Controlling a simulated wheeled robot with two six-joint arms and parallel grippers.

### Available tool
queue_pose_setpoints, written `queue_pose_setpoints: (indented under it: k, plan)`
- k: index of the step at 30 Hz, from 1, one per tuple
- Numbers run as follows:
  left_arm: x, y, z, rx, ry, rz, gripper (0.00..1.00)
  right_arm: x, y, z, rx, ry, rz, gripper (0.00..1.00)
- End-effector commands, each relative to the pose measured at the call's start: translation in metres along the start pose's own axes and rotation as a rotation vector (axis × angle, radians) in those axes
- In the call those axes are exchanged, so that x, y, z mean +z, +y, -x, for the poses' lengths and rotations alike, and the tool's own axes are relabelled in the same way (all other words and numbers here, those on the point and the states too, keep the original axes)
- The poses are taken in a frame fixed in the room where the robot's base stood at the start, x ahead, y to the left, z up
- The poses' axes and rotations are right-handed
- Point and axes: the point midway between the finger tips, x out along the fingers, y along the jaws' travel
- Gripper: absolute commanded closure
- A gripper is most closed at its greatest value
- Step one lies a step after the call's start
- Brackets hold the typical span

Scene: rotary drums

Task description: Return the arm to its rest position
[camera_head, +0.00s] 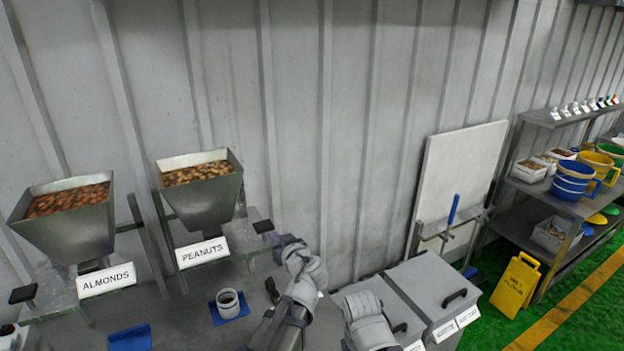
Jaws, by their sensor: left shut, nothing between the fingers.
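My left arm (304,275) is folded at the lower middle, its elbow raised in front of the wall. My left gripper (262,332) is low in the picture near the bottom edge, shut and empty, over the grey worktop. It is apart from the small cup (229,298), which stands upright on a blue pad (241,308) to its left. Its fingertips are hard to make out. Of my right arm (368,318) only a grey link shows at the bottom; its gripper is out of the picture.
The almonds hopper (65,230) and peanuts hopper (202,205) stand at left, filled with nuts. A second blue pad (130,339) lies in front. Further right are a shelf rack (545,190) and yellow floor sign (516,285).

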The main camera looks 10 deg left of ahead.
Motion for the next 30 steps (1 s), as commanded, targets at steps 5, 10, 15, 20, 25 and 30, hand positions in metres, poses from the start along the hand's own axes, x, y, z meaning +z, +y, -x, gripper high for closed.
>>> queue_pose_setpoints:
  k: [5,10,15,20,25,30]
  plan:
    - [0.090,-0.019,0.014,-0.051,-0.217,-0.130,1.00,-0.002,-0.004,-0.040,0.001,0.000,0.002,1.00]
    - [0.207,-0.034,0.057,-0.007,-0.582,-0.367,1.00,-0.005,-0.007,-0.080,0.002,0.001,0.006,1.00]
    - [0.297,-0.038,0.118,0.177,-0.911,-0.605,1.00,-0.007,-0.010,-0.111,0.002,0.001,0.009,1.00]
    - [0.344,-0.038,0.168,0.377,-1.109,-0.768,1.00,-0.008,-0.012,-0.129,0.003,0.001,0.011,1.00]
    - [0.361,-0.038,0.194,0.503,-1.197,-0.847,1.00,-0.008,-0.012,-0.136,0.003,0.001,0.012,1.00]
    - [0.362,-0.038,0.198,0.522,-1.209,-0.860,1.00,-0.008,-0.012,-0.135,0.003,0.001,0.012,1.00]
